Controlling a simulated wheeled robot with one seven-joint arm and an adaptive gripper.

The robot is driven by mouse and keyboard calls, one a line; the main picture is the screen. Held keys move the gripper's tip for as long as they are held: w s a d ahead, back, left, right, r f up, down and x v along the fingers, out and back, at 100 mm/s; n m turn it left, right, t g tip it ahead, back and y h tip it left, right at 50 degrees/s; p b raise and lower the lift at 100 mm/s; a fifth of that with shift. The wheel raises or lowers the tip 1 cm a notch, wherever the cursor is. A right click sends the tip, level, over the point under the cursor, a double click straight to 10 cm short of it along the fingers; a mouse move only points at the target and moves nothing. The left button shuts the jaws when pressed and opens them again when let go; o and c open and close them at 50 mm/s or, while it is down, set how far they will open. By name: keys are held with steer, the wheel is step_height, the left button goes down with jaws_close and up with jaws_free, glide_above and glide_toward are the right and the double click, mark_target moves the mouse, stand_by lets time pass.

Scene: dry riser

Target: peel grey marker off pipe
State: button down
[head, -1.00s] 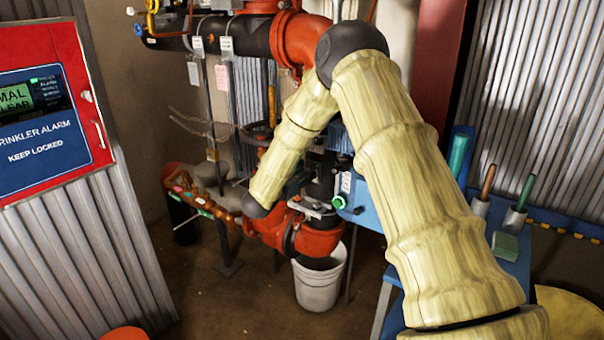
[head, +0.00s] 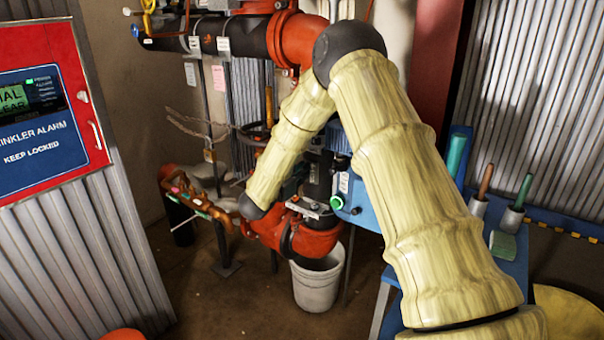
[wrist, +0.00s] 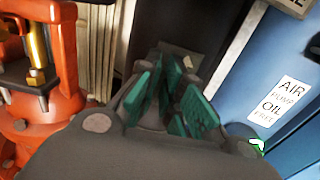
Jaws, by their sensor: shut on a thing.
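My gripper (wrist: 172,88) shows in the wrist view with green finger pads, close together on a small grey piece, apparently the grey marker (wrist: 182,57). The fingers partly cover it. A small pale patch shows near the tips. The dark pipe (wrist: 185,25) stands right behind the fingertips; I cannot tell whether the marker still touches it. In the head view the black upright pipe (head: 319,180) stands beside my forearm, above red fittings. My fingers and the marker are not clear there.
A red valve body (wrist: 45,80) is close on the left in the wrist view, and a blue cabinet (wrist: 262,85) on the right. A white bucket (head: 317,285) stands below the red fittings. A blue bench (head: 515,270) with tool holders is at right. Open floor lies left of the bucket.

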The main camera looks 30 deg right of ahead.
steer(key=shift+s+a+f, duration=0.1)
steer(key=shift+s+a, duration=0.05)
steer(key=shift+a, duration=0.3)
steer(key=b+v, duration=0.4)
steer(key=v, duration=0.3)
steer(key=shift+s+a, duration=0.15)
steer(key=shift+a, duration=0.2)
stand_by(0.3)
stand_by(0.4)
